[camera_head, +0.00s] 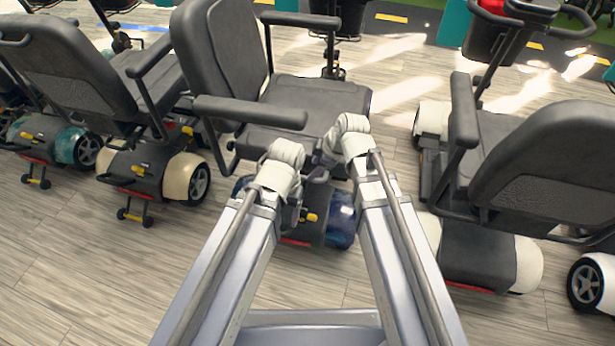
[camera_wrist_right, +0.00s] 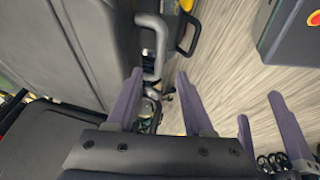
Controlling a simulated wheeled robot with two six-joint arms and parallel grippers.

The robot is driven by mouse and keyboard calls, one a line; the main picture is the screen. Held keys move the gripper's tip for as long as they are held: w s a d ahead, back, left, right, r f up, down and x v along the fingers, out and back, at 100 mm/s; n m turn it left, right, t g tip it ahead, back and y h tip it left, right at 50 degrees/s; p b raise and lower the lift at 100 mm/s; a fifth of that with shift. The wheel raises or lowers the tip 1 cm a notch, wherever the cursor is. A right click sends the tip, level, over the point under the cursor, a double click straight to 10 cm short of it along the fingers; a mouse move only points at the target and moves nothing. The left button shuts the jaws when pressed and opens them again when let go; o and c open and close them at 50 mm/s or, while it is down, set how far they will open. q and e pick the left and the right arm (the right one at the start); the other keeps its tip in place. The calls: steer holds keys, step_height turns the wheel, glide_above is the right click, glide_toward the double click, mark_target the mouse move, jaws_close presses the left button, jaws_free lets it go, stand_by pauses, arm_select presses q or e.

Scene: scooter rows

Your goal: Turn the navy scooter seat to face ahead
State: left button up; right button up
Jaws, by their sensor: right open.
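The navy scooter (camera_head: 342,226) stands in the middle, its shiny dark blue fenders showing beside my arms. Its dark grey seat (camera_head: 325,94) is turned sideways, with the backrest (camera_head: 216,58) at the left and the cushion reaching right. My right gripper (camera_head: 322,160) is just below the cushion's near side. In the right wrist view its purple-grey fingers (camera_wrist_right: 158,74) are apart, with a bent grey bar (camera_wrist_right: 157,42) near and partly between the tips; contact is unclear. My left gripper (camera_head: 297,208) is low over the scooter's rear; its fingers (camera_wrist_right: 257,108) appear apart in the wrist view.
A cream-fendered scooter (camera_head: 165,178) stands close on the left, and another cream one (camera_head: 490,250) on the right, its seat (camera_head: 555,165) near my right arm. More scooters stand behind. Wooden floor (camera_head: 70,270) is clear at the front left.

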mark_target(306, 177)
steer(key=b+x, duration=0.5)
steer(key=x, duration=0.2)
steer(key=shift+b, duration=0.4)
steer(key=shift+r, duration=0.1)
steer(key=shift+c, duration=0.4)
jaws_close()
stand_by(0.5)
